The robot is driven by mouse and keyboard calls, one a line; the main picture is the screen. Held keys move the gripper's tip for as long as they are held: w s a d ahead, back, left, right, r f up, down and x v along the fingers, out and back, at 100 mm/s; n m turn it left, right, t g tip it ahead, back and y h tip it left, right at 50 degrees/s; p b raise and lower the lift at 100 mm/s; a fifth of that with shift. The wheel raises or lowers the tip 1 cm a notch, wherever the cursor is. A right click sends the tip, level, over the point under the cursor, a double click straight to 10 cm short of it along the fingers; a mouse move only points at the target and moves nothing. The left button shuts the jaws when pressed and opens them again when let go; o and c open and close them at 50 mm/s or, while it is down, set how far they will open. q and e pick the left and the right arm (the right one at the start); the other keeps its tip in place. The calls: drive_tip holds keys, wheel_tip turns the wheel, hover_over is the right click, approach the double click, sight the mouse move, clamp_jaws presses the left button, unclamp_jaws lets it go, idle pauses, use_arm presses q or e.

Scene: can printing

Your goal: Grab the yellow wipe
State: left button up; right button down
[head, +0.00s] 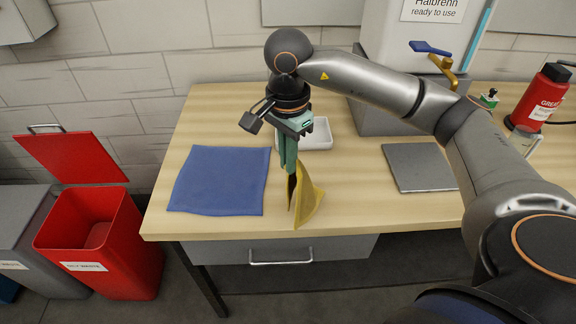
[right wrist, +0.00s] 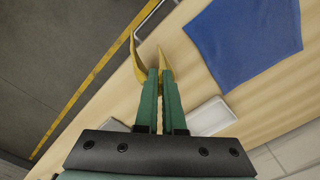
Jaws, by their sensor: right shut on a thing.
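The yellow wipe (head: 305,197) hangs in loose folds from my right gripper (head: 289,168), over the front part of the wooden table. The green fingers are shut on the wipe's upper part. In the right wrist view the yellow wipe (right wrist: 138,62) shows at the fingertips of my right gripper (right wrist: 160,74), with folds on both sides. I cannot tell whether its lowest corner touches the tabletop. My left gripper is not in view.
A blue cloth (head: 219,180) lies flat on the table (head: 360,205), left of the gripper. A white tray (head: 318,134) stands behind it, and a grey plate (head: 420,167) lies to the right. An open red bin (head: 105,245) stands on the floor at left. A red bottle (head: 540,97) stands far right.

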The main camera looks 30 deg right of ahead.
wheel_tip(320, 180, up, 12)
drive_tip(key=shift+r, duration=0.25)
idle(0.3)
